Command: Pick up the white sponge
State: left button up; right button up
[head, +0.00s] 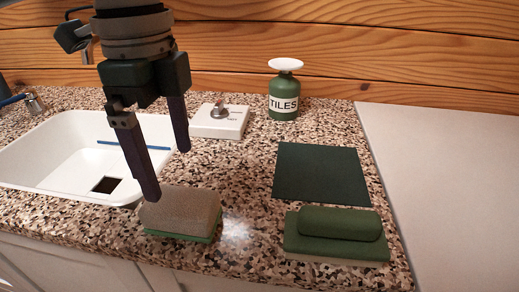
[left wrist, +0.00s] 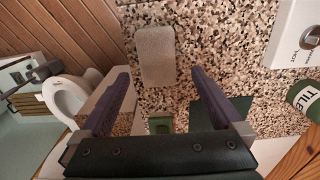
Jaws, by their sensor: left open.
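The sponge (head: 180,208) has a pale grey-brown upper layer and a green bottom layer. It lies flat on the speckled counter, near its front edge and right of the sink. My left gripper (head: 168,174) is open and points down at it, with nothing between the fingers. One finger overlaps the sponge's left end in the head view; I cannot tell whether it touches. In the left wrist view the sponge (left wrist: 155,52) lies ahead of my left gripper (left wrist: 159,71), lined up with the gap between the fingertips. My right gripper is not in view.
A white sink (head: 60,160) is at left. A white box with a knob (head: 219,124) and a green bottle labelled TILES (head: 284,98) stand behind. A dark green mat (head: 320,172) and a green block with a rounded grip (head: 338,225) lie right. Some counter between is clear.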

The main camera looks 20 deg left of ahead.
aim_at(178, 201)
pick_arm(q)
jog(key=f, duration=0.4)
jog(key=f+b, duration=0.1)
jog(key=f, duration=0.3)
jog(key=shift+s+d+f+b, duration=0.1)
jog(key=shift+s+f+b, duration=0.1)
jog(key=shift+f+b, duration=0.15)
jog(key=c, duration=1.4)
jog(key=shift+o, duration=0.2)
notch_tip(178, 201, up, 20)
jog(key=p, duration=0.4)
